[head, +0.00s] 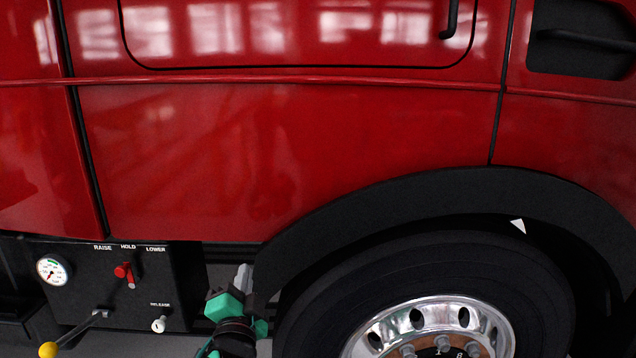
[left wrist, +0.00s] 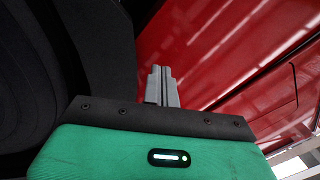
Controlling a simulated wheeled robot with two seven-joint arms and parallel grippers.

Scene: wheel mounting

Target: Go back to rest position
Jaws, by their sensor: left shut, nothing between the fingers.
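My left gripper (head: 243,279) shows at the bottom of the head view, between the control panel and the wheel. Its green body and grey fingers point up. In the left wrist view its fingers (left wrist: 161,86) are together with nothing between them. The mounted wheel (head: 430,285) has a black tyre and a shiny silver rim, with its lower part cut off by the picture edge. The tyre side also fills the left of the left wrist view (left wrist: 40,80). My right gripper is in neither view.
A red truck body (head: 280,150) fills the upper head view, with a black wheel arch (head: 440,190) over the tyre. A black control panel (head: 120,285) at lower left carries a gauge (head: 53,271), a red lever (head: 124,273) and a yellow-knobbed lever (head: 48,350) sticking out.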

